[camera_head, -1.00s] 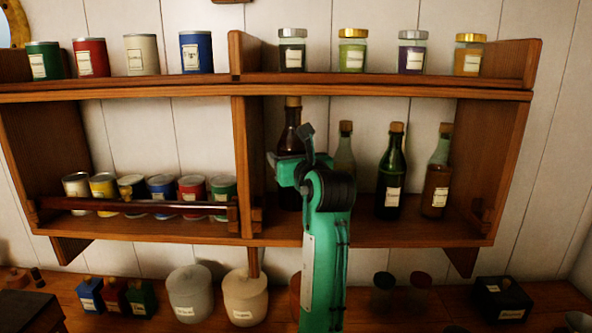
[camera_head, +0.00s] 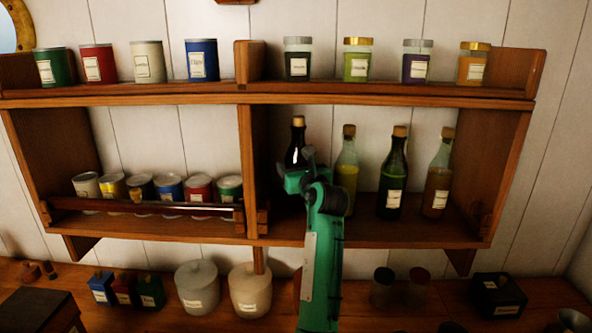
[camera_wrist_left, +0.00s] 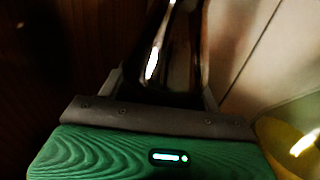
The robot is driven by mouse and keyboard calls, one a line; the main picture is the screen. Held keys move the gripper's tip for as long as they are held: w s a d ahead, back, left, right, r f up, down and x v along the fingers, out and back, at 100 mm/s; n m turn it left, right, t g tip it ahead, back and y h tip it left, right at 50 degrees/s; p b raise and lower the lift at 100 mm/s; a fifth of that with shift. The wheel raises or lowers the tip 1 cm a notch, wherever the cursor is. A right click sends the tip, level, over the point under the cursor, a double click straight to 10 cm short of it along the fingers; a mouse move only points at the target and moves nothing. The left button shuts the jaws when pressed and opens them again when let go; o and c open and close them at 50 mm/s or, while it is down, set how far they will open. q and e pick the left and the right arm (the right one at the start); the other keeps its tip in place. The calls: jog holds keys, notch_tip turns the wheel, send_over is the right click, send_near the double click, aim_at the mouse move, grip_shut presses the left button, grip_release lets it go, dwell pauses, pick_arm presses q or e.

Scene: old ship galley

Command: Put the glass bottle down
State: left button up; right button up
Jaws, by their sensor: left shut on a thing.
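The dark glass bottle (camera_head: 296,147) with a cork is upright in the right compartment of the shelf, at its left end. My left gripper (camera_head: 302,172) is in front of it and shut on it. In the left wrist view the dark bottle (camera_wrist_left: 178,60) rises between the fingers (camera_wrist_left: 160,95). Its lower part is hidden by my gripper and shadow, so I cannot tell whether its base touches the shelf board. My right gripper is not in view.
The compartment divider (camera_head: 254,165) is close on the left. Jars (camera_head: 357,60) line the upper shelf (camera_head: 400,92).

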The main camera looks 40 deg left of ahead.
pick_arm(q)
jog(key=shift+w+a+f+p, duration=0.1)
jog(key=shift+f+p, duration=0.4)
jog(key=shift+f, duration=0.35)
jog(key=o, duration=1.5)
jog(key=shift+f, duration=0.2)
jog(key=shift+o, duration=0.2)
jog(key=shift+r, duration=0.1)
